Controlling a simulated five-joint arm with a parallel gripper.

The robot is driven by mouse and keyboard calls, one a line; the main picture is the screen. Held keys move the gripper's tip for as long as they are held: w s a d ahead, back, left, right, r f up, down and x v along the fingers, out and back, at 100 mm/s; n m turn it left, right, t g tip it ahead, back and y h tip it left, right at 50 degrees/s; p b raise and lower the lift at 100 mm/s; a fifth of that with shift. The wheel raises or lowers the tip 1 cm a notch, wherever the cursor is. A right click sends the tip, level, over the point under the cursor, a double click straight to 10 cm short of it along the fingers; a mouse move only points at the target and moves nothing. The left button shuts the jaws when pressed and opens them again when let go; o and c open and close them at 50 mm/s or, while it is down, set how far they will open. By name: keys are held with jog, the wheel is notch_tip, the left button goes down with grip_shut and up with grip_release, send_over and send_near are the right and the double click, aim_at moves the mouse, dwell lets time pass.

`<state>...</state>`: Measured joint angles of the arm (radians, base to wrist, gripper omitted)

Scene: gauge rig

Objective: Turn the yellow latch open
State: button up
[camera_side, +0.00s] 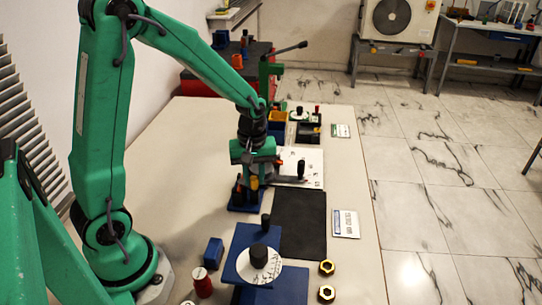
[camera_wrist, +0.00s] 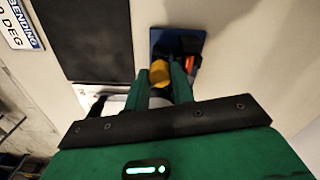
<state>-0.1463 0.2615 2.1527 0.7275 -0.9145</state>
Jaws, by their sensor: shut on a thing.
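The yellow latch (camera_wrist: 159,73) shows as a round yellow knob between the fingers of my gripper (camera_wrist: 160,84) in the wrist view. The green fingers stand on either side of it and are shut on it. In the side view a bit of the yellow latch (camera_side: 254,183) shows just below my gripper (camera_side: 251,177). It sits on a blue base (camera_side: 243,206), which also shows in the wrist view (camera_wrist: 200,35). An orange-red piece (camera_wrist: 190,63) lies on the same base beside the right finger. The latch's lower part is hidden by the fingers, and its turn angle cannot be told.
A black mat (camera_side: 302,220) lies to the right of the base. A blue stand with a white dial (camera_side: 258,268) is nearer the camera. A red cylinder (camera_side: 202,282) and a blue block (camera_side: 208,252) stand left of it. A white plate (camera_side: 302,165) is behind.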

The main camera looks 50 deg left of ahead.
aim_at(254, 178)
jog(key=m, duration=0.6)
jog(key=shift+m, duration=0.3)
jog(key=m, duration=0.5)
jog(key=shift+m, duration=0.3)
jog(key=o, duration=1)
jog(key=shift+r, duration=0.2)
notch_tip(254, 178, up, 7)
jog(key=shift+r, duration=0.25)
